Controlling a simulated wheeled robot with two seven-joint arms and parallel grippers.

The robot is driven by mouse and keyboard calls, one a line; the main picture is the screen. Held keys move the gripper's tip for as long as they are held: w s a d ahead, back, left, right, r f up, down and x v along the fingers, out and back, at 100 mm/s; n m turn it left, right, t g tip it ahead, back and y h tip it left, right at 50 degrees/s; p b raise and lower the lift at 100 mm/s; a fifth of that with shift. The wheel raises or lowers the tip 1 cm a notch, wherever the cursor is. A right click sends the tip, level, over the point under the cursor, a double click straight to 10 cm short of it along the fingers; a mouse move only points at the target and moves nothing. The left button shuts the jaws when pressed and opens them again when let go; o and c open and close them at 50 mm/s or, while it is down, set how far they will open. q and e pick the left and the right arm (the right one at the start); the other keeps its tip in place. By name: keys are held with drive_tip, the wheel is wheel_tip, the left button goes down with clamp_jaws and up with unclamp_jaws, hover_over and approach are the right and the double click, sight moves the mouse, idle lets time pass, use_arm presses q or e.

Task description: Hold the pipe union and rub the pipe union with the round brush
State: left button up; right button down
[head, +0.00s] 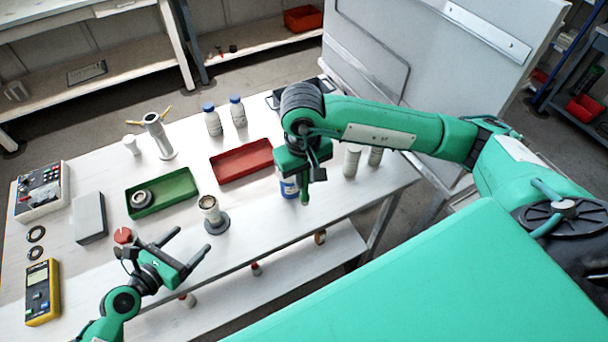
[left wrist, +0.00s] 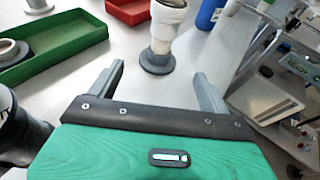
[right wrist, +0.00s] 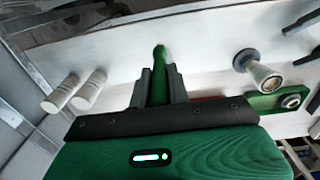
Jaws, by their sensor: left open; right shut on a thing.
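The pipe union (head: 210,210), a pale fitting with a grey flanged base, stands upright on the white table near its front edge. It shows ahead of my left fingers in the left wrist view (left wrist: 165,32) and at the right in the right wrist view (right wrist: 261,74). My left gripper (head: 184,246) is open and empty, just short of the union and apart from it. My right gripper (head: 303,168) is shut on a green rod-like handle (right wrist: 159,60), seemingly the round brush. Its bristles cannot be made out. The brush is above the table, right of the union.
A green tray (head: 186,201) with a ring-shaped part and a red tray (head: 240,176) lie behind. A blue container (head: 288,188) stands close to my right gripper. Two white cylinders (head: 352,162) stand to its right. A red-topped object (head: 124,236) is near my left gripper.

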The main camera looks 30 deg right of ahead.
sight(210, 221)
use_arm(q)
drive_tip(key=shift+x, duration=4.8)
drive_tip(key=c, duration=1.2)
